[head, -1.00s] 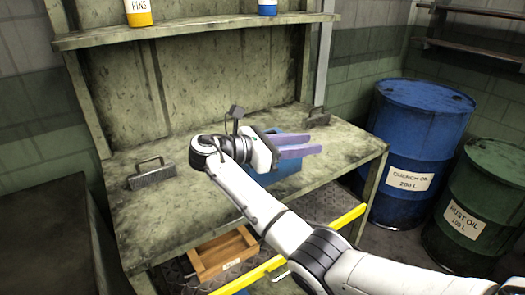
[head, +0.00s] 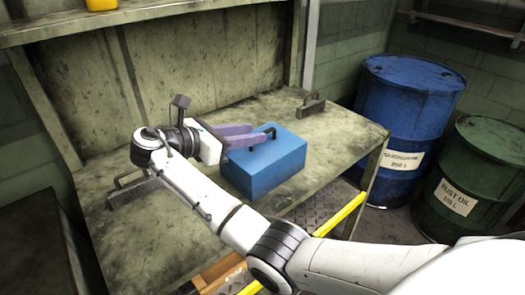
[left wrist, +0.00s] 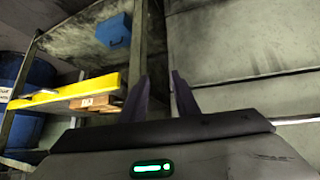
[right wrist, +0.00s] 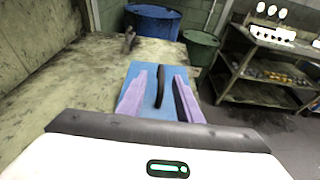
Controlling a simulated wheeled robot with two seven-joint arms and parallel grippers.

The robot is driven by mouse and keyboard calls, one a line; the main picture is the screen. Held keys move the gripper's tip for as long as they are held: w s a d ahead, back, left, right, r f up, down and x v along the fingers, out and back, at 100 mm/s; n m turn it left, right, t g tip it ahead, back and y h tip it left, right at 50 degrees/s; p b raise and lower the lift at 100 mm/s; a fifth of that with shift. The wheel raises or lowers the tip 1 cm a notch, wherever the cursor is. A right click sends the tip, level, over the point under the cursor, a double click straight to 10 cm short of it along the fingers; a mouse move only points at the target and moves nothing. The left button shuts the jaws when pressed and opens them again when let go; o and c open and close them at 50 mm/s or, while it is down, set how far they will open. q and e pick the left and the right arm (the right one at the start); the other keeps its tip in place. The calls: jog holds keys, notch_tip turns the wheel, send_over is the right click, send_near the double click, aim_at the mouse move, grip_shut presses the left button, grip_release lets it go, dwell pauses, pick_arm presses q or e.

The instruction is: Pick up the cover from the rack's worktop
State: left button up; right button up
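The cover looks to be the blue box (head: 265,170) with a black bar handle (head: 265,136) on top, resting on the rack's worktop (head: 170,225). My right gripper (head: 255,137), with purple fingers, is open just over the box's left part, by the handle. In the right wrist view the blue box (right wrist: 150,72) lies below the fingers and the handle (right wrist: 162,88) appears between them; contact cannot be told. My left gripper (left wrist: 160,85) is open and empty, away from the worktop. The left wrist view shows the blue box (left wrist: 115,29) far off.
Grey handled blocks stand at the worktop's left (head: 130,190) and back right (head: 311,104). A shelf (head: 130,18) runs above. A blue drum (head: 405,125) and green drum (head: 470,180) stand right. A yellow bar (head: 340,216) runs along the front, below the worktop.

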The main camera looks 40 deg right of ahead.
jog(key=x, duration=0.5)
jog(key=shift+s+f+p, duration=0.1)
jog(key=shift+f+p, duration=0.1)
jog(key=shift+p, duration=0.15)
grip_shut()
